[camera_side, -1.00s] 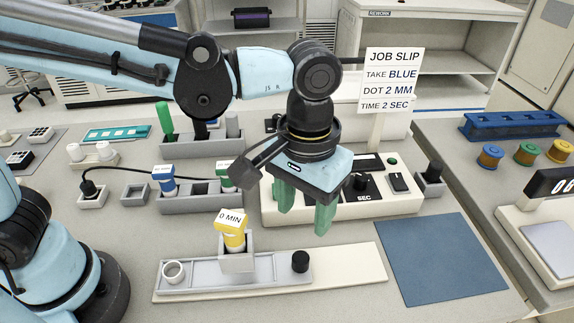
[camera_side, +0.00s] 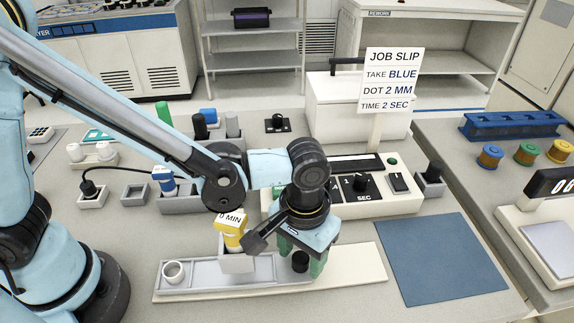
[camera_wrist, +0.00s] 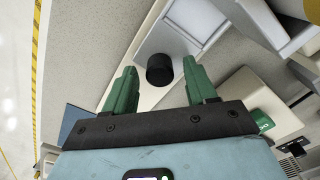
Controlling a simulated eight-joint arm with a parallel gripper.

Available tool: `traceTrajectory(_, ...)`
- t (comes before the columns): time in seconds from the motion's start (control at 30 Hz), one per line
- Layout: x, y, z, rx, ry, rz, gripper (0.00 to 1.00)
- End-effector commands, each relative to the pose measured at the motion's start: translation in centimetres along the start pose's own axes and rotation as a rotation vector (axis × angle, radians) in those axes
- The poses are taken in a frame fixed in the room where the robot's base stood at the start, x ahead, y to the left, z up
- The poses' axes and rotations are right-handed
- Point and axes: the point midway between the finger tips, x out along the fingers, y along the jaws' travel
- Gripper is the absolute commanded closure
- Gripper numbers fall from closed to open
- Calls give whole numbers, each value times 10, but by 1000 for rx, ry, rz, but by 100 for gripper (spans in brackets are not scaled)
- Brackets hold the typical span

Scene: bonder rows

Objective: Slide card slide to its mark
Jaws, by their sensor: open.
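The card slide (camera_side: 205,279) is a light grey tray on a long cream base (camera_side: 352,262). It has a round ring at its left end and a black knob (camera_side: 300,261) at its right end. In the wrist view the black knob (camera_wrist: 159,69) stands between the two green fingers. My gripper (camera_side: 302,262) is open, pointing down around the knob, with a finger on either side. Gaps show between knob and fingers in the wrist view. I cannot make out a mark on the base.
A yellow "0 MIN" piece (camera_side: 231,230) stands in a grey holder just left of my gripper. A timer box (camera_side: 352,185) is behind it. A blue mat (camera_side: 440,258) lies to the right. A job slip (camera_side: 392,80) stands at the back.

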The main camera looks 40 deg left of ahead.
Motion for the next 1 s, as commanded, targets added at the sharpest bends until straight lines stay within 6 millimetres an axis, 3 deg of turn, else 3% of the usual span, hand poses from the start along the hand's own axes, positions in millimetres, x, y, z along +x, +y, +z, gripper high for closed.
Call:
traceTrajectory(0.33, 3, 0, 0, 0, 0, 0, 45)
traceTrajectory(0.7, 2, 0, 0, 0, 0, 0, 100)
traceTrajectory(1.0, 2, 4, -4, 0, 0, 0, 100)
